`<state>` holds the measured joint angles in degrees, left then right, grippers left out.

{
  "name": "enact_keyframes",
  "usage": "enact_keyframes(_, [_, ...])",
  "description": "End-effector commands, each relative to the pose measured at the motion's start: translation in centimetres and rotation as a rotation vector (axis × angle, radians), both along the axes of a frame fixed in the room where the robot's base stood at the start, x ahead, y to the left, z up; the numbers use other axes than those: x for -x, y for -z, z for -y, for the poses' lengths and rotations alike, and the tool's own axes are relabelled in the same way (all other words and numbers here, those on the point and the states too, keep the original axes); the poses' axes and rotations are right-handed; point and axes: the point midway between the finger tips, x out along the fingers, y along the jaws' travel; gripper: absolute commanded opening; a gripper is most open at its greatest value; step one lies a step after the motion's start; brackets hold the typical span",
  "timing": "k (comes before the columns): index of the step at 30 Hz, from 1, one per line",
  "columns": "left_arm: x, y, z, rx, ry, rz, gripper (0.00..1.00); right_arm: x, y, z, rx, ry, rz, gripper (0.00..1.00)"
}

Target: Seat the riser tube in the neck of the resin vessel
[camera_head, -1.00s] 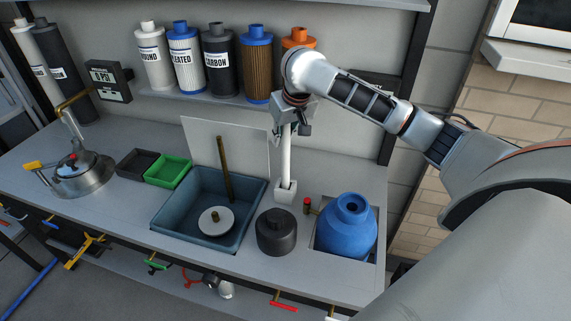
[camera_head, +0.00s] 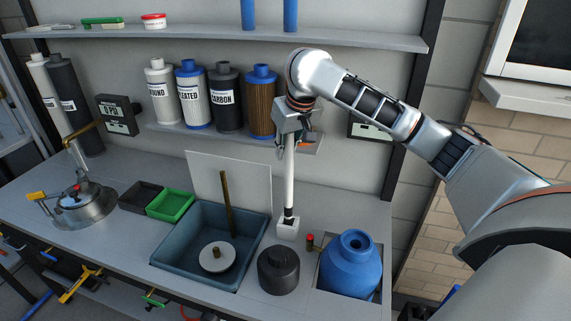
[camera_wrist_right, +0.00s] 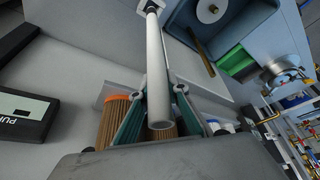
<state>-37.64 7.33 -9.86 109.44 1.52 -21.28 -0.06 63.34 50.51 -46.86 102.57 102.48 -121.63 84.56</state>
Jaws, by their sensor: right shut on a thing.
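The white riser tube (camera_head: 289,180) stands upright in the right gripper (camera_head: 289,133), which is shut on its upper part. In the right wrist view the tube (camera_wrist_right: 157,80) runs between the two fingers (camera_wrist_right: 160,112), its open end close to the camera. A dark piece at its lower end (camera_head: 288,213) shows just above the white stand (camera_head: 288,229); I cannot tell whether it is fully clear. The blue resin vessel (camera_head: 350,268) sits to the right in a counter recess, its round neck (camera_head: 355,241) open and empty. The left gripper is not in view.
A black lidded pot (camera_head: 278,271) stands left of the vessel. A small red-capped item (camera_head: 310,241) is between stand and vessel. A sink (camera_head: 165,263) holds a white disc (camera_head: 217,257) and a brown rod (camera_head: 227,190). Filter cartridges (camera_head: 226,97) line the shelf behind.

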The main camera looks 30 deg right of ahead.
Motion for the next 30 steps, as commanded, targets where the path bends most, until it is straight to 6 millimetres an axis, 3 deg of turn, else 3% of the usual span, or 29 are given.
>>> enact_keyframes(6, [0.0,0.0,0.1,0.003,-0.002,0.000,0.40,-0.1,-5.6,0.0,0.000,0.001,0.008,0.00])
enact_keyframes(15, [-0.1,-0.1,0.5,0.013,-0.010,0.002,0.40,-0.1,-10.6,0.0,0.000,0.000,0.004,0.00])
enact_keyframes(21, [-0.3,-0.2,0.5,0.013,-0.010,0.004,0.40,0.0,-12.0,0.0,0.000,0.001,0.001,0.00])
enact_keyframes(30, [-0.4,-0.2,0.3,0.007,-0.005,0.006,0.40,0.0,-12.2,0.0,0.000,0.000,0.001,0.00])
